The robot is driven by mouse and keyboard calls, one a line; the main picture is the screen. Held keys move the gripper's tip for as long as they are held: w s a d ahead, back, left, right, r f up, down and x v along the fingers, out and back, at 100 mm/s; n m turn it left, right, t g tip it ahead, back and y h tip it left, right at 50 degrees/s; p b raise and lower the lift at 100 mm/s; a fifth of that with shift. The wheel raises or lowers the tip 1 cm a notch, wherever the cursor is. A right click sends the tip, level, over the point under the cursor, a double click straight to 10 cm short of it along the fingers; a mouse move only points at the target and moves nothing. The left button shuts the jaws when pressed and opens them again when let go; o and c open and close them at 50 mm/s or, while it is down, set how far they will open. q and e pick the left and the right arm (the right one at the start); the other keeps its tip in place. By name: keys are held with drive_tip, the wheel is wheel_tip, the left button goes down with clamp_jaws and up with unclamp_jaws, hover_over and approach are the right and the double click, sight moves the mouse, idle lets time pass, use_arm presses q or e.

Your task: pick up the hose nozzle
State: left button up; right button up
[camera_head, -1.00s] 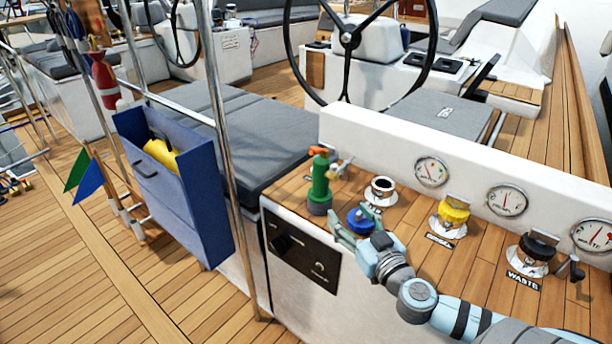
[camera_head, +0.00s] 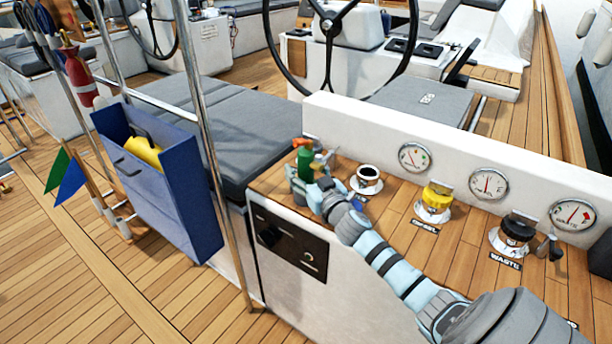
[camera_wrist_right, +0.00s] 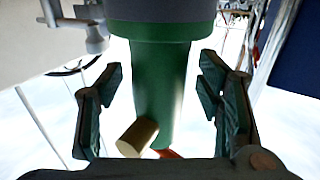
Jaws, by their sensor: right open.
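The hose nozzle (camera_head: 304,162) stands upright at the left end of the wooden console top, green with an orange part at its top. My right gripper (camera_head: 307,180) is at the nozzle, its arm reaching in from the lower right. In the right wrist view the green nozzle body (camera_wrist_right: 161,85) is between the two open fingers, with a gap on each side. A tan cylinder and a red part of it show at the bottom there. The gripper hides the nozzle's lower part in the head view. My left gripper is not in view.
Right of the nozzle are an open white-rimmed filler (camera_head: 367,178), a yellow cap (camera_head: 436,197) and a black cap (camera_head: 517,230). A white gauge wall (camera_head: 453,172) runs behind them. A steel post (camera_head: 216,150) and a blue bin (camera_head: 178,205) stand to the left.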

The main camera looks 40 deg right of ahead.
sight(307, 144)
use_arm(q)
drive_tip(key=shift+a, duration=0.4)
use_arm(e)
clamp_jaws()
drive_tip(key=shift+r, duration=0.1)
